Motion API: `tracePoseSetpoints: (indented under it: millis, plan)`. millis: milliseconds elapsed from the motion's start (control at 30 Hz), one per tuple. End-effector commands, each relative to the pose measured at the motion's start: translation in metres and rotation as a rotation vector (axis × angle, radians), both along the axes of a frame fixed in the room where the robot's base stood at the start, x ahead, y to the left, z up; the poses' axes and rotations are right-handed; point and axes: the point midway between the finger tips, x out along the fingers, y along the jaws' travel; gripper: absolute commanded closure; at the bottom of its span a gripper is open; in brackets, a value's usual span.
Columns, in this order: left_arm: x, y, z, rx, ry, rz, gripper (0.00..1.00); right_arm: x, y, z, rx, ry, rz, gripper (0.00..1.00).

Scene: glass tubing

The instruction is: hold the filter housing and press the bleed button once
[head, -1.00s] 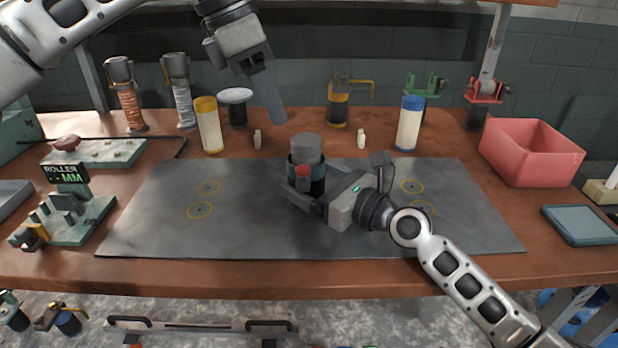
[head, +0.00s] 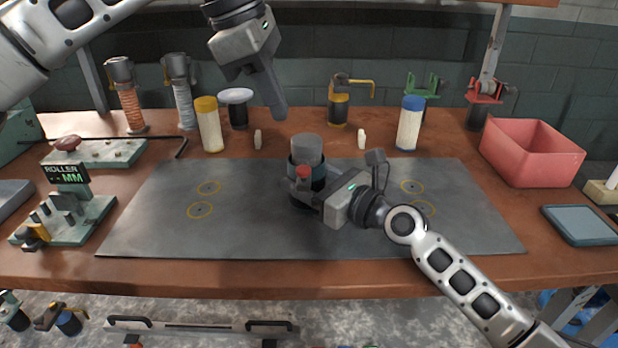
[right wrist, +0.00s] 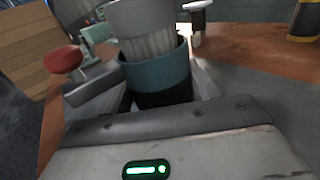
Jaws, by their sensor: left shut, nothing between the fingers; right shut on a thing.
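The filter housing (head: 307,149) stands upright on the grey mat (head: 250,235), with a grey top, a teal collar and a dark lower body. Its red bleed button (head: 303,171) sticks out on a side stub facing the head camera. The housing (right wrist: 155,72) and button (right wrist: 63,59) also show in the right wrist view, the button to the left. My right gripper (head: 308,193) is shut on the housing's lower body, below the button; its fingertips are partly hidden. My left gripper (head: 279,112) is shut and empty, pointing down above and behind the housing to its left, apart from it.
A yellow-capped bottle (head: 208,125), a blue-capped bottle (head: 409,123) and two small white pieces stand behind the mat. A pink bin (head: 534,153) and blue tray (head: 580,225) are at right. A roller gauge (head: 65,215) is at left. Mat space either side of the housing is clear.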

Motion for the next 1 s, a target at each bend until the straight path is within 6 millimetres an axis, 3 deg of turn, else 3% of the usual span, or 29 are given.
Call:
tracePoseSetpoints:
  millis: [400, 600, 800, 1000]
  plan:
    - [0.0, -0.02, -0.003, 0.255, -0.447, -1.085, 1.0, 0.0, 0.0, -0.001, -0.002, 0.001, 0.0, 0.68]
    - [0.001, -0.028, -0.002, 0.394, -0.595, -1.544, 1.0, 0.0, 0.0, -0.001, -0.002, 0.001, 0.0, 0.68]
    - [0.001, -0.033, -0.001, 0.479, -0.662, -1.805, 1.0, 0.0, 0.0, -0.001, -0.002, 0.001, 0.0, 0.68]
    - [0.002, -0.034, -0.008, 0.501, -0.677, -1.87, 1.0, 0.0, 0.0, -0.001, -0.002, 0.001, 0.0, 0.68]
